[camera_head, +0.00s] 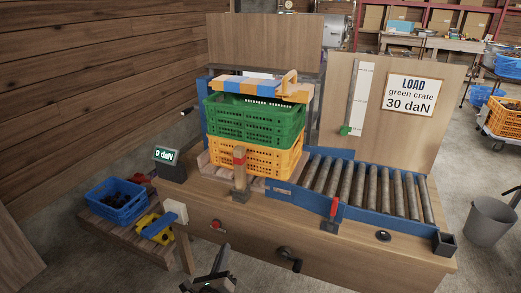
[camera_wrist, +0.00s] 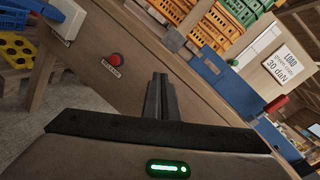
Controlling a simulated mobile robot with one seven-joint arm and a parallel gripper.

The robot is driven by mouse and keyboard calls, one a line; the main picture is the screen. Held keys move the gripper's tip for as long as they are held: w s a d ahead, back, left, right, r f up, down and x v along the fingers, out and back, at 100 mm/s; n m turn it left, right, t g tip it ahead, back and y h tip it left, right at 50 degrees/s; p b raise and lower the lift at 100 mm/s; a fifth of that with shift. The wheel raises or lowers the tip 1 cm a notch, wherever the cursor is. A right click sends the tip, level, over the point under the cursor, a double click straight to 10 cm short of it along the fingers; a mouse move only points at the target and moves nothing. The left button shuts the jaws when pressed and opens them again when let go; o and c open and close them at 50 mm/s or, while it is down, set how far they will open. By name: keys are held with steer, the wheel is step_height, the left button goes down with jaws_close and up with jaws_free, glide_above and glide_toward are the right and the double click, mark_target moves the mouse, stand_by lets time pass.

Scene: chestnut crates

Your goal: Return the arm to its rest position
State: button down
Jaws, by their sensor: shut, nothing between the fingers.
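My gripper (camera_head: 215,273) is low in front of the wooden workbench in the head view, left of the black crank. In the wrist view my gripper (camera_wrist: 158,78) points at the bench front, its two dark fingers together and empty. Its fingertips are apart from the red button (camera_wrist: 117,60), which lies to their left in that view. Nothing is held.
A green crate (camera_head: 254,121) sits on a yellow crate (camera_head: 252,157) under a striped bar on the bench (camera_head: 330,252). A roller conveyor (camera_head: 360,187) runs right. A blue crate (camera_head: 116,203) stands on a low left table. A crank (camera_head: 288,258) sticks out in front.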

steer(key=d+r+m+g+h, duration=0.7)
steer(key=d+r+m+h, duration=0.2)
steer(key=d+r+m, duration=0.5)
steer(key=s+d+r+m+g+y, duration=0.4)
steer(key=s+d+r+m+g, duration=0.4)
steer(key=s+d+r+m, duration=0.45)
steer(key=s+r+m+t+y, duration=0.3)
steer(key=s+r+m+y, duration=0.4)
steer(key=s+r+m, duration=0.55)
step_height(320, 180, up, 19)
steer(key=s+m+p, duration=0.1)
steer(key=p, duration=1.9)
steer(key=shift+a, duration=0.35)
